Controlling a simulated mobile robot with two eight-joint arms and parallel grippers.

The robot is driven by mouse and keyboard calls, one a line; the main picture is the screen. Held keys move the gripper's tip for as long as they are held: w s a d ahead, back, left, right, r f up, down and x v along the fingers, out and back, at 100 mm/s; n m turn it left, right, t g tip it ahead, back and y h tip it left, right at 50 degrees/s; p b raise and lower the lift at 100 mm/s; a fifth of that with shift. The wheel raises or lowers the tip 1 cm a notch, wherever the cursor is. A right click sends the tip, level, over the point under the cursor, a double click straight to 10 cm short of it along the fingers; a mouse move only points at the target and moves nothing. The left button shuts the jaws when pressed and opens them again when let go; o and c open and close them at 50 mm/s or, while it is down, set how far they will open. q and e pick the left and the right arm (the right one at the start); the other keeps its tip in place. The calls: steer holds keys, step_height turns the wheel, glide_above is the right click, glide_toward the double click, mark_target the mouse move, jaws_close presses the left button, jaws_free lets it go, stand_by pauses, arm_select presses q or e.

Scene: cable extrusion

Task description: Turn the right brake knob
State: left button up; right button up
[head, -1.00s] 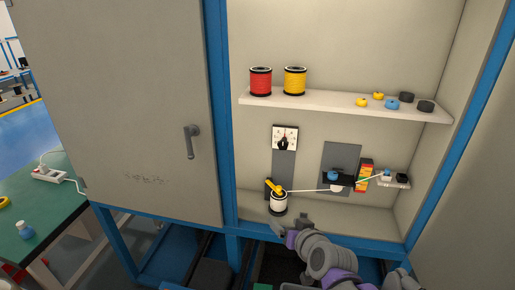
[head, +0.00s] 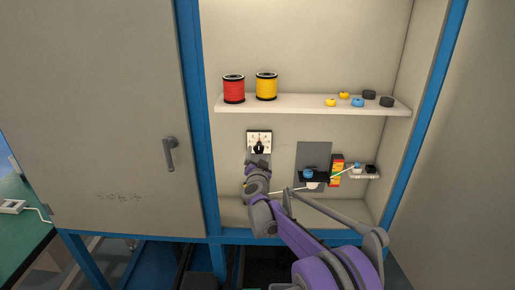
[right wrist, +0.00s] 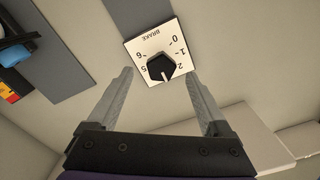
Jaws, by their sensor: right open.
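The brake knob (right wrist: 160,67) is black and faceted with a pale pointer line, on a white dial plate (right wrist: 176,42) marked BRAKE with numbers around it. In the right wrist view the pointer is near the 2. The dial plate also shows in the head view (head: 266,137), on the cabinet's back wall. My right gripper (right wrist: 161,75) is open, with one finger on each side of the knob and visible gaps to it. In the head view the right gripper (head: 258,158) is just below the dial. My left gripper is not in view.
Above the dial, a shelf (head: 300,104) holds a red spool (head: 234,88), a yellow spool (head: 266,86) and several small caps. To the right are a grey panel (head: 313,155) and a small orange box (head: 336,168). A white cable (head: 292,189) runs below the dial.

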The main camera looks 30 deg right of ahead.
mark_target(259, 150)
steer(key=p+x, duration=0.1)
steer(key=x, duration=0.4)
steer(key=shift+w+a, duration=0.1)
jaws_close()
stand_by(0.3)
